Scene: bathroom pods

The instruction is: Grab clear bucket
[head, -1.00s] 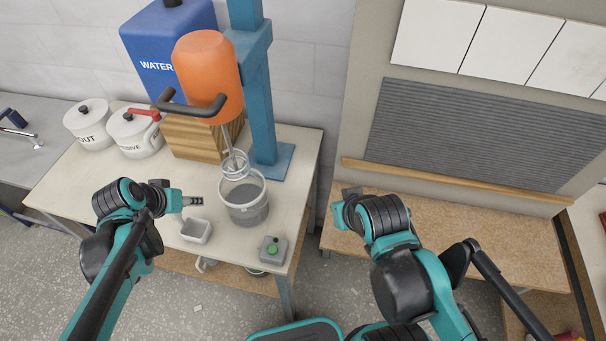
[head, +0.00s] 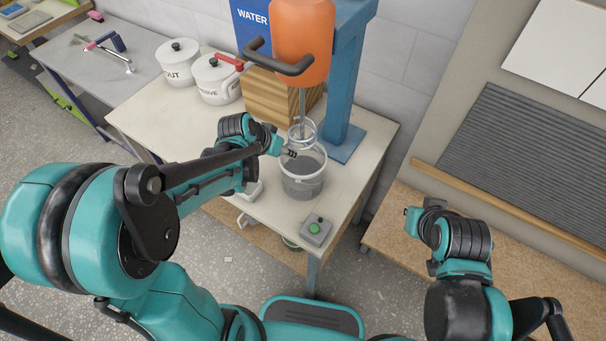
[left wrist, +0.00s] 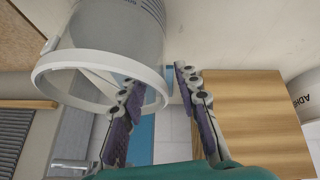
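The clear bucket (head: 303,178), grey and see-through with a pale rim, stands upright on the table under the mixer. My left gripper (head: 288,152) is at its rim on the upper left side. In the left wrist view the bucket (left wrist: 120,30) fills the upper left, appearing upside down. There the left gripper's (left wrist: 158,84) fingers are spread apart with a gap between them. One finger overlaps the bucket's rim; I cannot tell whether it touches or is inside. My right gripper (head: 411,214) is far from the bucket, over the right bench; its fingers are too small to read.
The mixer's orange body (head: 302,40) and metal whisk (head: 302,132) hang above the bucket, beside a blue post (head: 347,95). A wooden block (head: 270,95) and two white lidded pots are behind left. A grey box with a green button (head: 316,229) sits near the front corner.

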